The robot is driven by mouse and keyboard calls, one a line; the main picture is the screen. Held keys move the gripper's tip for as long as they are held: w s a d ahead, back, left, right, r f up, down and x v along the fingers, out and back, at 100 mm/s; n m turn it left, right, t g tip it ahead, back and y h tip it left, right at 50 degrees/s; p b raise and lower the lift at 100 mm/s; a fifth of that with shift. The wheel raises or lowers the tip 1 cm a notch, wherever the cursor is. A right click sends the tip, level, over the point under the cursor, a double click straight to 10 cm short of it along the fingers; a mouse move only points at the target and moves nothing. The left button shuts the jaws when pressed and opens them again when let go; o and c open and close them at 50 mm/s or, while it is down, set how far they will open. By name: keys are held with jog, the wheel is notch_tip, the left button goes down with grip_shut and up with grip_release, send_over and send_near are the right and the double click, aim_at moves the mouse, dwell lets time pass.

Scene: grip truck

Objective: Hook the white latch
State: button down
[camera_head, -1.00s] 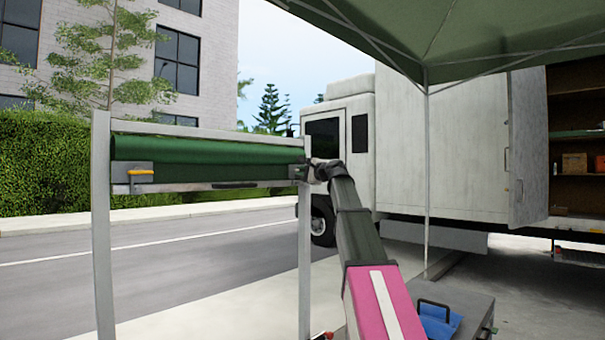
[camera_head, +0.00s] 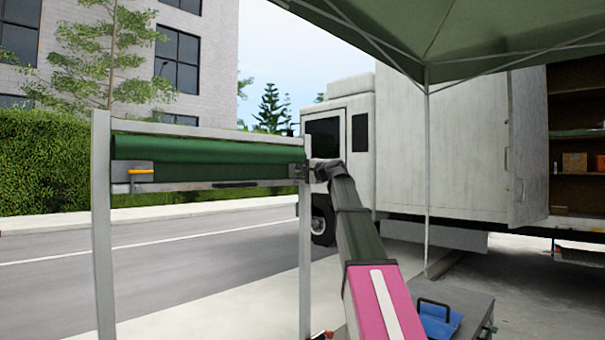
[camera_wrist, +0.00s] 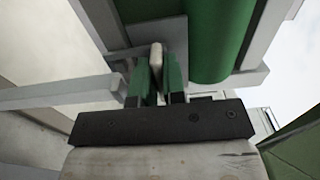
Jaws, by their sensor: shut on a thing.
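The white latch (camera_wrist: 156,56) shows in the wrist view as a pale upright bar between the green fingers of my gripper (camera_wrist: 155,78). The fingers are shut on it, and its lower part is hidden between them. It sits by a grey bracket (camera_wrist: 120,66) beside the green roll (camera_wrist: 208,40). In the head view my gripper (camera_head: 314,170) is at the right end of the frame's crossbar, beside the right bracket (camera_head: 297,171). The latch is too small and covered to make out there.
The green roll (camera_head: 205,155) spans a grey metal frame (camera_head: 101,230). An orange latch (camera_head: 140,171) sits on its left bracket. A white truck (camera_head: 450,140), a canopy pole (camera_head: 426,190) and a grey case with a blue item (camera_head: 438,320) stand to the right.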

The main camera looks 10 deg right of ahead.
jog(key=c, duration=1.2)
grip_release()
jog(key=v, duration=1.1)
jog(key=shift+a+f, duration=0.1)
jog(key=shift+f, duration=0.05)
jog(key=s+a+f+n+g+h, duration=0.2)
jog(key=a+f+g, duration=0.1)
jog(key=f, duration=1.8)
jog(key=s+a+f+n+g+h, duration=0.2)
jog(key=f+g+h, duration=0.15)
jog(key=f, duration=1.75)
jog(key=s+f+n+g+h, duration=0.2)
jog(key=s+f+n+g, duration=0.1)
jog(key=s+f, duration=0.9)
jog(key=s+f+n+g+h, duration=0.3)
jog(key=s+f, duration=0.9)
jog(key=f, duration=0.8)
jog(key=shift+a+f+n+g, duration=0.2)
jog(key=shift+a+n+g, duration=0.15)
jog(key=shift+g, duration=0.7)
